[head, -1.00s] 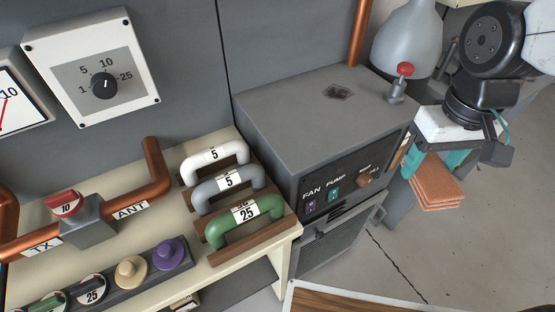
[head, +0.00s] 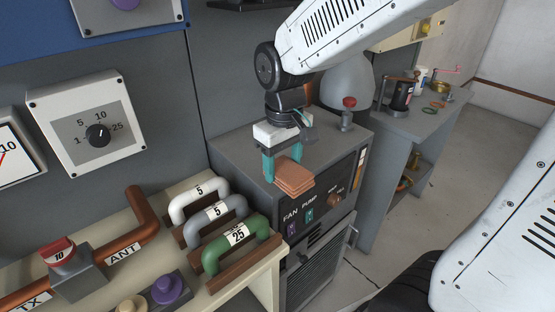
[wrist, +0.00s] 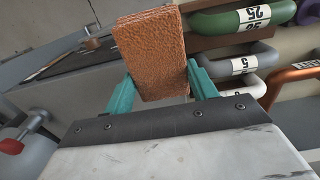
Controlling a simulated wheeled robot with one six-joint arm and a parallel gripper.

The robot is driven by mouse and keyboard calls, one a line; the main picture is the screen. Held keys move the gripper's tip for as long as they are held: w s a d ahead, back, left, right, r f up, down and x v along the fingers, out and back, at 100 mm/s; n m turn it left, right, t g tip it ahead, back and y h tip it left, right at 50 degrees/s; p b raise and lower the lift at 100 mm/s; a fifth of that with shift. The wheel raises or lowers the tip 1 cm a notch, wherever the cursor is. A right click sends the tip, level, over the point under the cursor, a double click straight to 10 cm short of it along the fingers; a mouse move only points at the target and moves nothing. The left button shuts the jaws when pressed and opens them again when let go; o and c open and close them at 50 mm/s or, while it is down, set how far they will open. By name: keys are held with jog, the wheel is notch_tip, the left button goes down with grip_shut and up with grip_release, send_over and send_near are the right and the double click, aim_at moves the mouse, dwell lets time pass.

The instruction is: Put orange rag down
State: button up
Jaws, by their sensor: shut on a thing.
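The orange rag (head: 293,176) is a folded, layered pad. My gripper (head: 282,165) is shut on it, with teal fingers on either side. In the head view the rag is at or just above the front part of the grey cabinet's top (head: 240,150); I cannot tell whether it touches. In the wrist view the rag (wrist: 150,52) stands out between the two teal fingers (wrist: 158,92), its textured face toward the camera.
Left of the cabinet, white, grey and green handled plugs (head: 238,236) stand on a cream bench. A red-knobbed valve (head: 347,112) and a grey rounded vessel (head: 347,82) are at the cabinet's back right. A side table (head: 425,118) holds several small items.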

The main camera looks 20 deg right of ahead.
jog(key=w, duration=0.2)
jog(key=w+d, duration=0.1)
jog(key=w, duration=0.1)
jog(key=w+d, duration=0.1)
jog(key=w, duration=0.2)
jog(key=shift+d+f, duration=0.25)
jog(key=shift+f, duration=1.85)
jog(key=shift+f, duration=0.15)
jog(key=o, duration=1)
jog(key=shift+o, duration=0.2)
notch_tip(320, 180, up, 12)
jog(key=s+d+m, duration=0.1)
jog(key=s, duration=1.1)
jog(key=s+d+m+t, duration=0.1)
jog(key=s+d+m, duration=0.1)
jog(key=s, duration=0.9)
jog(key=shift+s+d+f+m, duration=0.25)
jog(key=shift+s+f+m, duration=0.05)
jog(key=shift+s+f, duration=0.1)
